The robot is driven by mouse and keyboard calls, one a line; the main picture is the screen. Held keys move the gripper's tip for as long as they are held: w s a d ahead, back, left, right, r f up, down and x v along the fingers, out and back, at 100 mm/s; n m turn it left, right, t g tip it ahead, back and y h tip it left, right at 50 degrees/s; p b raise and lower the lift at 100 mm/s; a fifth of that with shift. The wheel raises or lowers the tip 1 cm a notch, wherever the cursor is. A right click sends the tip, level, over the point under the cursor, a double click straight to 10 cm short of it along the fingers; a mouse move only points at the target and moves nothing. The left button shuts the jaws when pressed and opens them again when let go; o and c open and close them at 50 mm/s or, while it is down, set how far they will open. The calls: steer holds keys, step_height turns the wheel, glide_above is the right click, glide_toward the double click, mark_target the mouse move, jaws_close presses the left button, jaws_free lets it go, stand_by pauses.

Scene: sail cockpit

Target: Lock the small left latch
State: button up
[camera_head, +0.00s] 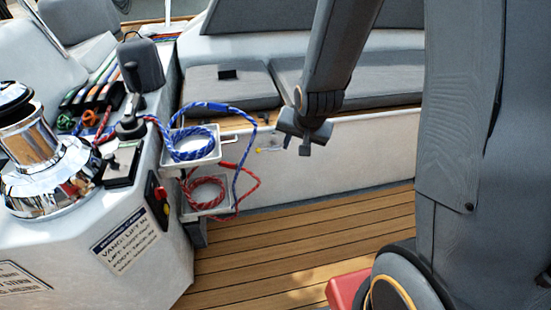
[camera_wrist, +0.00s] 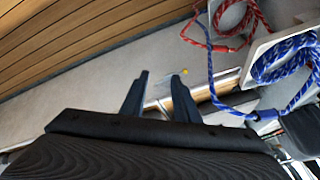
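A small fitting with a yellow tip (camera_head: 262,150) sits on the white front panel (camera_head: 345,150) below the bench seat. It looks like a small latch, but whether it is locked is too small to tell. My gripper (camera_head: 296,146) is just right of it in the head view. In the wrist view my gripper (camera_wrist: 160,75) has two dark fingers spread apart with nothing between them. The yellow tip (camera_wrist: 185,72) shows just right of the right fingertip there. The gap between finger and fitting is hard to judge.
A blue rope (camera_head: 194,143) lies on an upper white tray, and a red rope (camera_head: 206,190) on a lower one, left of my gripper. A chrome winch (camera_head: 45,165) and lever (camera_head: 131,85) stand farther left. The wooden deck (camera_head: 270,245) is mostly clear.

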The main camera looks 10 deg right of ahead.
steer(key=w+f+m+t+b, duration=0.5)
steer(key=w+f+b, duration=0.4)
steer(key=w+f, duration=0.55)
steer(key=m+t+b, duration=0.7)
steer(key=b, duration=0.3)
glide_toward(274, 148)
steer(key=w, duration=0.5)
steer(key=w+b, duration=0.1)
steer(key=w, duration=0.4)
steer(key=shift+w+d+f, duration=0.1)
steer(key=shift+f, duration=0.3)
jaws_close()
